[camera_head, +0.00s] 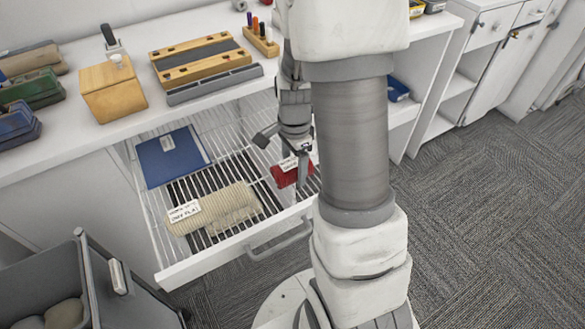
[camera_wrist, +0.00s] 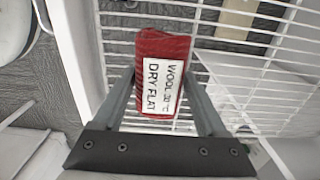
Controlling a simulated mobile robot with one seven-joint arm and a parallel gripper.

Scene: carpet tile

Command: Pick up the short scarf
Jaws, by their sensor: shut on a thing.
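A small red knitted roll (camera_head: 284,175), the shorter of two rolled textiles, is at the right side of the open wire drawer (camera_head: 252,234). In the wrist view the red roll (camera_wrist: 150,47) carries a white label reading wool, 30 °C, dry flat. My gripper (camera_wrist: 162,82) is shut on it, one finger on each side. In the head view my gripper (camera_head: 300,165) points down into the drawer, partly hidden by my arm. I cannot tell whether the roll still touches the wire floor.
A longer cream roll (camera_head: 222,210) with a white label and a blue folder (camera_head: 172,157) lie in the drawer. The drawer's front wall and handle (camera_head: 282,237) are close by. The counter above holds wooden boxes (camera_head: 200,62). A grey bin (camera_head: 85,282) stands at lower left.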

